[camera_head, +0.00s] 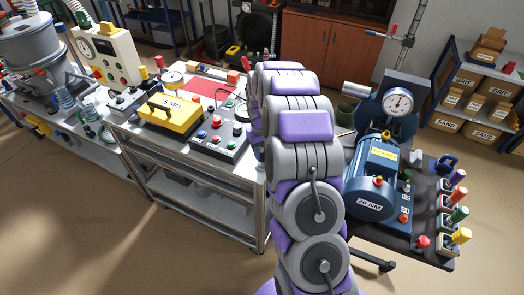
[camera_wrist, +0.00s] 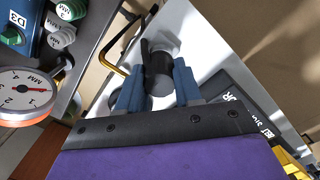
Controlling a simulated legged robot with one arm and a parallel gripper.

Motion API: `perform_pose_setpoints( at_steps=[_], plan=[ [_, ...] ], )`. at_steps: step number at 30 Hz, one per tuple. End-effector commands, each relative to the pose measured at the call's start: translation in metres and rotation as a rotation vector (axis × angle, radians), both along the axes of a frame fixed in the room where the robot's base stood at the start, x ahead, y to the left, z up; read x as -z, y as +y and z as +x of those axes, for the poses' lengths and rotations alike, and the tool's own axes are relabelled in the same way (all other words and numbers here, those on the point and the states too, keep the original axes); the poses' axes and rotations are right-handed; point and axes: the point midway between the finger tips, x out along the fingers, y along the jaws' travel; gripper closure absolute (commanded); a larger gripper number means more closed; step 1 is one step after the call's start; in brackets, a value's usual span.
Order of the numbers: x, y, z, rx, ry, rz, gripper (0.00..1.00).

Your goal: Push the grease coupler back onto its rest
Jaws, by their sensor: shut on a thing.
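In the wrist view my gripper (camera_wrist: 160,88) has its two blue fingers closed on either side of a dark grey cylindrical piece (camera_wrist: 158,66). This piece looks to be the grease coupler. A dark flat part stands at its upper left. A pale surface (camera_wrist: 193,38) lies behind it. I cannot tell a rest for it, or whether the piece touches one. In the head view my arm rises through the middle and hides the gripper and the held piece.
In the wrist view a dial gauge (camera_wrist: 24,97) is at left, a yellow bent rod (camera_wrist: 112,72) is nearby, and a black lettered panel (camera_wrist: 243,105) is at right. In the head view a bench (camera_head: 190,152) stands left of my arm and a blue machine (camera_head: 374,170) right.

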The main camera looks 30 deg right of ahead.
Motion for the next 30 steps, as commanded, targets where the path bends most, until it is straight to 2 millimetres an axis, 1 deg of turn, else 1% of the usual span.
perform_pose_setpoints(
  at_steps=[16,17,25,26,30],
  plan=[
    [0.01,0.0001,-0.0001,0.0,0.002,0.0,1.0],
    [0.01,0.0001,-0.0001,0.0,0.001,0.0,0.64],
    [0.0094,0.0,0.0001,0.0,0.0,0.0,0.38],
    [0.0094,0.0,0.0001,0.0,0.0,0.0,0.36],
    [0.0093,0.0,0.0001,0.0,0.0,0.0,0.36]
  ],
)
